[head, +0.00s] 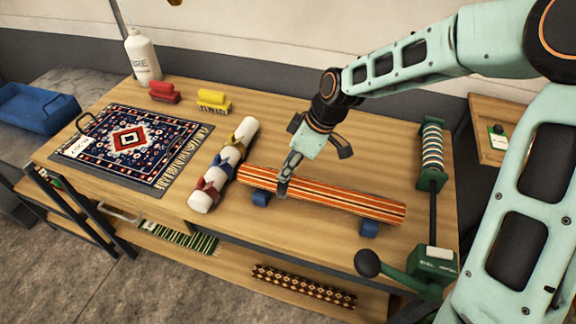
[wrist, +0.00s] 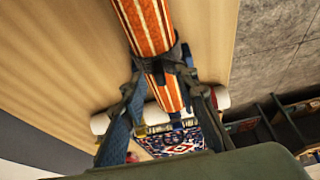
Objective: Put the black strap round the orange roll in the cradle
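The orange striped roll (head: 330,192) lies across the blue cradle blocks (head: 369,229) on the wooden table. It also shows in the wrist view (wrist: 147,22), running away between my fingers. My gripper (head: 284,188) is low over the left part of the roll, just right of the left cradle block (head: 261,198). The black strap (wrist: 160,66) crosses the roll between my fingertips in the wrist view. My fingers sit on either side of the roll and meet the strap's sides. The strap's underside is hidden, so I cannot tell whether it closes all the way round.
A white roll (head: 238,148) with coloured ties lies just left of the orange roll. A patterned rug (head: 110,146), red brush (head: 164,92), yellow brush (head: 213,100) and white bottle (head: 142,57) are further left. A green spool stand (head: 431,155) and green lever device (head: 425,268) stand at right.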

